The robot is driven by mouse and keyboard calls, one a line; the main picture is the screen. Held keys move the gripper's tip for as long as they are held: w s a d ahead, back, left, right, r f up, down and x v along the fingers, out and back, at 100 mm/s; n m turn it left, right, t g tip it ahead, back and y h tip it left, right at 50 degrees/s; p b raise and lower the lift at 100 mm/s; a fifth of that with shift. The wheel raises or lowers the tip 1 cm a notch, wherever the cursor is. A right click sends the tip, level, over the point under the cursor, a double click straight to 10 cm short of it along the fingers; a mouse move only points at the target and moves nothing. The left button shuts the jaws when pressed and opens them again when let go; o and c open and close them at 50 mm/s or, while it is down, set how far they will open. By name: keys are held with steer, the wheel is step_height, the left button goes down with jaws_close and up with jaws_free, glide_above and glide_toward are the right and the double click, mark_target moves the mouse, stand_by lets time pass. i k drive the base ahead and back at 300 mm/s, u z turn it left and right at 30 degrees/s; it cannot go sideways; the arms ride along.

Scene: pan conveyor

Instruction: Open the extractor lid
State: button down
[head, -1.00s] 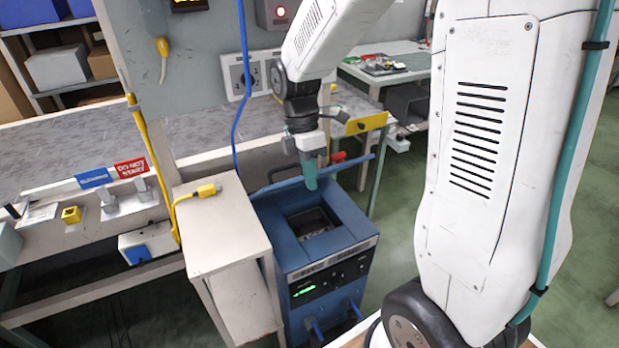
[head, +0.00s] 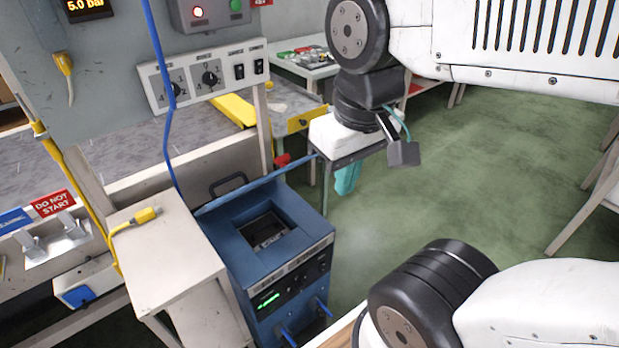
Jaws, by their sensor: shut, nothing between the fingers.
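The extractor appears to be the blue machine (head: 222,243), with a square dark opening (head: 264,231) uncovered in its top. A thin blue edge (head: 260,184) runs along its back side with a black handle (head: 228,184) behind it. This looks like the lid standing raised and seen nearly edge-on, though its face and hinge are hidden. The fingers are together and hold nothing.
A pale stand (head: 165,255) with a yellow plug (head: 146,215) is at the machine's left. A blue hose (head: 160,90) hangs behind. A switch panel (head: 205,78) is above the bench at the back. The green floor (head: 470,170) to the right is open.

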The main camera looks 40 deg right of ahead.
mark_target(215, 202)
steer(key=z, duration=0.85)
steer(key=k, duration=0.95)
steer(key=u, duration=1.45)
steer(key=i, duration=0.5)
